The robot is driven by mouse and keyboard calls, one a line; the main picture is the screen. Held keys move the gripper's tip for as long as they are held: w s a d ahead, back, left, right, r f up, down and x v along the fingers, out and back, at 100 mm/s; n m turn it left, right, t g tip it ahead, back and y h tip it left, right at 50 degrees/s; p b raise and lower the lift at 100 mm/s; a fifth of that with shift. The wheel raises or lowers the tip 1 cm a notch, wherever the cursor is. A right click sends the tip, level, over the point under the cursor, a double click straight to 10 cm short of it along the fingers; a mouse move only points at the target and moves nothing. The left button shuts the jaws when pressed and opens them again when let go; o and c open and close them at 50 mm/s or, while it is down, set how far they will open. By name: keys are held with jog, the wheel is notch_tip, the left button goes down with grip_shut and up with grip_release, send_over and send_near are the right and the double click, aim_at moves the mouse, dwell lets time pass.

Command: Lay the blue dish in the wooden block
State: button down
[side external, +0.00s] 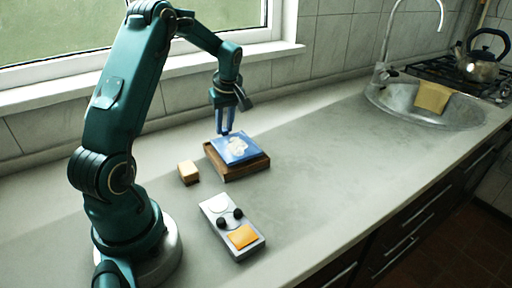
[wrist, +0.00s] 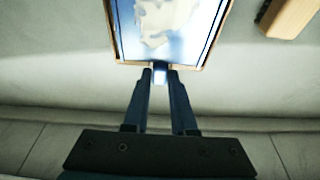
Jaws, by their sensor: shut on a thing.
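The blue dish (side external: 236,149) is a flat square with a pale, blotchy patch in its middle. It lies over the top of the brown wooden block (side external: 240,172) on the counter. In the wrist view, the dish (wrist: 128,30) has a thin wooden rim (wrist: 207,58) showing along its edges. My gripper (side external: 226,131) comes down from above at the dish's far edge. In the wrist view, my gripper's fingertips (wrist: 160,73) are shut on a small blue part of the dish's edge. I cannot tell whether the dish rests fully down in the block.
A small wooden piece with a pale top (side external: 188,172) stands just left of the block. A grey tray (side external: 226,222) with a white disc, two black knobs and an orange square lies in front. The wall is behind. The counter right of the block is clear up to the sink (side external: 400,112).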

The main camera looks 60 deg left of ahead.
jog(key=shift+f, duration=0.65)
jog(key=c, duration=0.6)
grip_release()
jog(key=shift+c, duration=0.2)
